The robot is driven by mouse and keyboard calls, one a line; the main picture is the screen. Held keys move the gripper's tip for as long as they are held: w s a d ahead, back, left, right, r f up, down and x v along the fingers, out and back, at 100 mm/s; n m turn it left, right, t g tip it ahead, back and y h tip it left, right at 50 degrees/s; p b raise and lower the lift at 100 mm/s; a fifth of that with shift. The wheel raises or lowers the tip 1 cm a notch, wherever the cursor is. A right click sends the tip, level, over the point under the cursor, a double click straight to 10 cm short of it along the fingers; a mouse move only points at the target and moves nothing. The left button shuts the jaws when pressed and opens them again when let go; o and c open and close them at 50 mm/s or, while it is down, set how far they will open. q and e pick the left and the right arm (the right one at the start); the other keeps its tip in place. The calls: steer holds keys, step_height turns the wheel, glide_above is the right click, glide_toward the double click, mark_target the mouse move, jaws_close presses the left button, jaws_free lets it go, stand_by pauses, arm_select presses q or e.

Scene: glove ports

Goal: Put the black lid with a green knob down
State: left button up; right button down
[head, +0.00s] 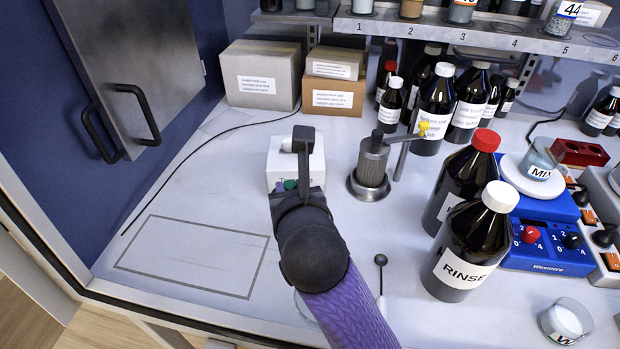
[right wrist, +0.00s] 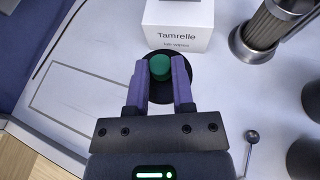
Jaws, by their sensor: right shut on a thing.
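The black lid (right wrist: 186,62) with its green knob (right wrist: 160,67) is in my right gripper (right wrist: 160,75). In the right wrist view the two purple fingers are shut on the knob, one on each side, and the dark disc of the lid shows around and beyond it. In the head view my right gripper (head: 291,186) is in front of the white wipes box (head: 312,166), and a bit of green shows there; my arm hides most of the lid. I cannot tell how high the lid is above the bench. My left gripper is not in view.
An empty outlined rectangle (head: 192,256) lies on the bench at left. A metal cylinder on a base (head: 371,170) stands right of the wipes box. A spoon (head: 380,262) and the RINSE bottle (head: 468,250) are further right. A glass rim (head: 302,308) shows partly behind my arm.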

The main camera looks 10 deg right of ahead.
steer(key=shift+n+y, duration=0.3)
steer(key=f+b, duration=0.1)
steer(key=f, duration=0.2)
steer(key=f+b, duration=0.1)
steer(key=f, duration=0.2)
steer(key=a+f+b, duration=0.1)
steer(key=f+b, duration=0.1)
steer(key=f, duration=0.2)
steer(key=shift+w, duration=0.25)
steer(key=c, duration=0.9)
jaws_free()
steer(key=shift+f, duration=0.1)
steer(key=o, duration=0.4)
